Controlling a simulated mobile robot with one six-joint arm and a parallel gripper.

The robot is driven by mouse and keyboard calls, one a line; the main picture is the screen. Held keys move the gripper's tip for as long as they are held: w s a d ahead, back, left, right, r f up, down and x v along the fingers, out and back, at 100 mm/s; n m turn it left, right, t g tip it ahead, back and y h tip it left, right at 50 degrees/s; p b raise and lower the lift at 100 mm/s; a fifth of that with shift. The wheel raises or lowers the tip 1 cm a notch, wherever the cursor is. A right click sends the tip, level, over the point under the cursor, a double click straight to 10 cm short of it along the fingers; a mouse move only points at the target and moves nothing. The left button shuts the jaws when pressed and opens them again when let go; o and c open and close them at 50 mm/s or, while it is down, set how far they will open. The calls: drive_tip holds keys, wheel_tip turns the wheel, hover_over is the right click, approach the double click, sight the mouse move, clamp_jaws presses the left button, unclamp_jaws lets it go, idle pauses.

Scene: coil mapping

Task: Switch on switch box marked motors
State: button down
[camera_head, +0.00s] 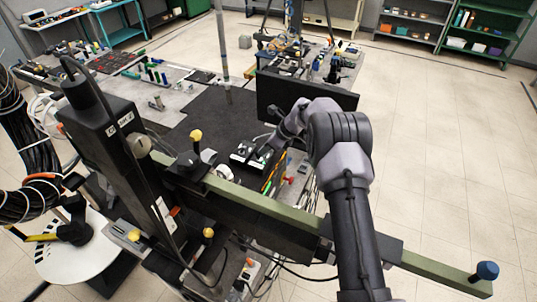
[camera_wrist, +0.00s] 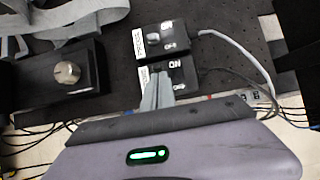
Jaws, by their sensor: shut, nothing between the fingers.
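Two small black switch boxes lie on the dark perforated surface. In the wrist view the upper box (camera_wrist: 153,42) has a small knob, white lettering and a white side label. The lower box (camera_wrist: 182,72) has similar lettering and a side label too small to read surely, so I cannot tell which is marked motors. My gripper (camera_wrist: 157,80) is shut and empty, its fingertips over the lower box and hiding its switch. Whether they touch it, I cannot tell. In the head view both boxes (camera_head: 241,152) show at my gripper (camera_head: 262,151).
A larger black box with a metal knob (camera_wrist: 67,73) lies left of the switch boxes. A grey cable (camera_wrist: 240,55) runs from the upper box around the right side. In the head view a green rail (camera_head: 265,203) crosses in front, and coloured tools (camera_head: 272,178) lie beside the boxes.

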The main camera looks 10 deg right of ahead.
drive_tip(key=shift+a+f, duration=0.1)
drive_tip(key=shift+r, duration=0.2)
drive_tip(key=shift+s+r+p, duration=0.1)
drive_tip(key=shift+r+p, duration=0.2)
drive_tip(key=shift+r, duration=0.35)
